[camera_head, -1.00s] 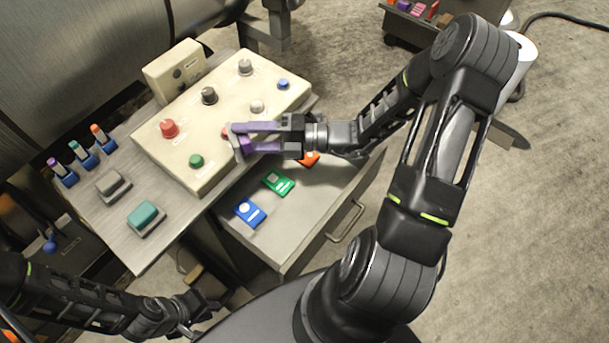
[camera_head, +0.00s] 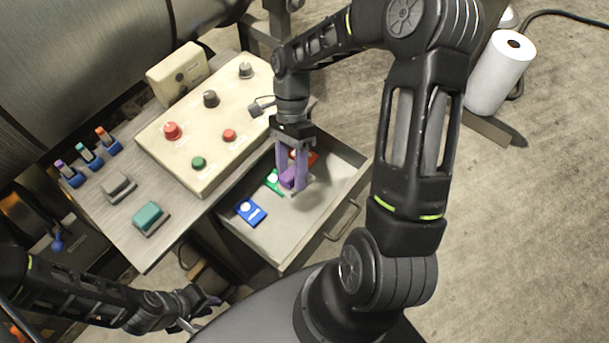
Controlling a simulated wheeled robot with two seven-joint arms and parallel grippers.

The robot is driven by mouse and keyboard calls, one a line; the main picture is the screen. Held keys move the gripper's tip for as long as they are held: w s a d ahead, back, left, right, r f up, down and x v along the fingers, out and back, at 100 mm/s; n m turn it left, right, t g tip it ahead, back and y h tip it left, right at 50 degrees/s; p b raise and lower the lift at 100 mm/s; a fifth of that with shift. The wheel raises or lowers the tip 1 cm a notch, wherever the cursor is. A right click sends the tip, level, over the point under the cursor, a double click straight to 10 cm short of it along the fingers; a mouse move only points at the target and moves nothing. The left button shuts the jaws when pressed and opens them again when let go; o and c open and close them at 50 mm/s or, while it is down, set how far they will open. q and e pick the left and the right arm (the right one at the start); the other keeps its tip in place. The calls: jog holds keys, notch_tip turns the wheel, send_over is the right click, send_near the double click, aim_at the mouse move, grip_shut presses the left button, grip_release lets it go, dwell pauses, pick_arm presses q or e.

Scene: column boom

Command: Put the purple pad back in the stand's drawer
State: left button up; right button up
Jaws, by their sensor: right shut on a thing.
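The stand's drawer (camera_head: 337,190) is pulled open below the control panel. My right gripper (camera_head: 292,184) points down into the drawer, its purple fingers shut on the purple pad (camera_head: 288,178). Whether the pad touches the drawer floor is hard to tell. A blue pad (camera_head: 250,212) lies in the drawer to the left.
The panel (camera_head: 214,120) with several buttons and knobs stands on the stand's top behind the drawer. Grey and teal blocks (camera_head: 150,218) and several small coloured-tip holders sit left of it. A white paper roll (camera_head: 499,72) stands at the right. The drawer's front right is clear.

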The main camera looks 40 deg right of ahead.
jog(key=d+f+n, duration=0.1)
jog(key=d+n, duration=0.1)
jog(key=d+f+n+t+h+b, duration=0.1)
jog(key=f+n, duration=0.1)
jog(key=shift+s+d+f+t, duration=0.1)
jog(key=shift+s+d+t, duration=0.1)
jog(key=shift+d+t, duration=0.15)
jog(key=f, duration=0.1)
jog(key=f+n+t+b, duration=0.1)
jog(key=f, duration=0.1)
jog(key=f+n+b, duration=0.1)
jog(key=f, duration=0.1)
jog(key=shift+w+d+f+t+y, duration=0.2)
jog(key=shift+d+f+t+y, duration=0.05)
jog(key=shift+d+y, duration=0.15)
jog(key=shift+f+b, duration=2.85)
jog(key=shift+f, duration=1)
jog(key=shift+f+b, duration=0.6)
jog(key=shift+f, duration=0.1)
jog(key=o, duration=1.3)
jog(key=shift+c, duration=0.2)
